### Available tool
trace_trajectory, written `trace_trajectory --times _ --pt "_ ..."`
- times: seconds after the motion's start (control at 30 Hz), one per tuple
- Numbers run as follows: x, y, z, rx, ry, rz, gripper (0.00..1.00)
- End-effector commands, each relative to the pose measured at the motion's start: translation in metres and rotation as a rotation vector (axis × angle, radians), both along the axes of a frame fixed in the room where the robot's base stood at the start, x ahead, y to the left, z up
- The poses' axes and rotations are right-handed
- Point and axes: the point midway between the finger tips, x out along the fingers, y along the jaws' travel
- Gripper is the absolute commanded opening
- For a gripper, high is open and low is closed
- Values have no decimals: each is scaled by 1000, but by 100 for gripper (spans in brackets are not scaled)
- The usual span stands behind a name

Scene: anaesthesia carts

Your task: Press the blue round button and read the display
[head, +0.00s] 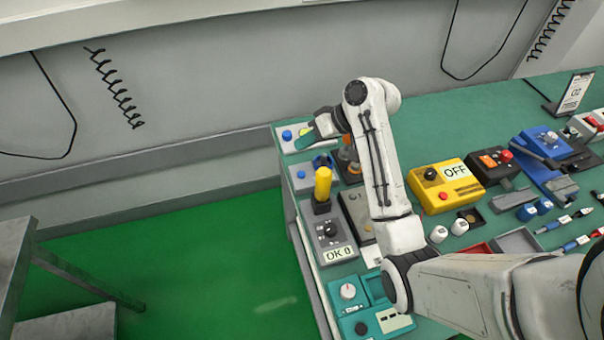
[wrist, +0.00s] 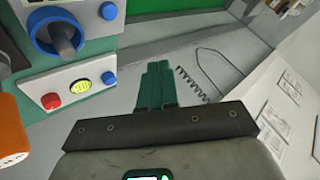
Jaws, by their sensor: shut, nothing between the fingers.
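A light grey box (head: 289,147) with a blue round button (head: 286,135) sits at the table's far left corner in the head view. The wrist view shows this box (wrist: 58,82) with a red button (wrist: 51,101), a small lit yellow-green display (wrist: 80,87) and the blue button (wrist: 108,77) in a row. The marks on the display are too small to read. My gripper (head: 303,142) is shut and empty, with green fingers close to the box in the head view. In the wrist view its fingertips (wrist: 158,66) are right of the blue button, apparently apart from it.
A nearby panel (head: 299,183) has another blue button (head: 301,174) and a blue-ringed knob (wrist: 56,34). A yellow-handled lever (head: 322,184) and an orange object (wrist: 10,130) stand close. The table's right side is crowded; green floor is open at left.

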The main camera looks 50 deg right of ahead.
Motion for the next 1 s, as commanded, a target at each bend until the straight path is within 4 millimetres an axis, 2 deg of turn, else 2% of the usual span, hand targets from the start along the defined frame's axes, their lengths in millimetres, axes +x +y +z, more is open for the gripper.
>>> trace_trajectory --times 0.5,0.7,1.0 --pt "0 0 -59 -1 -1 -1 0" --pt "0 0 -77 1 0 -1 0" --pt "0 0 -83 0 0 0 0"
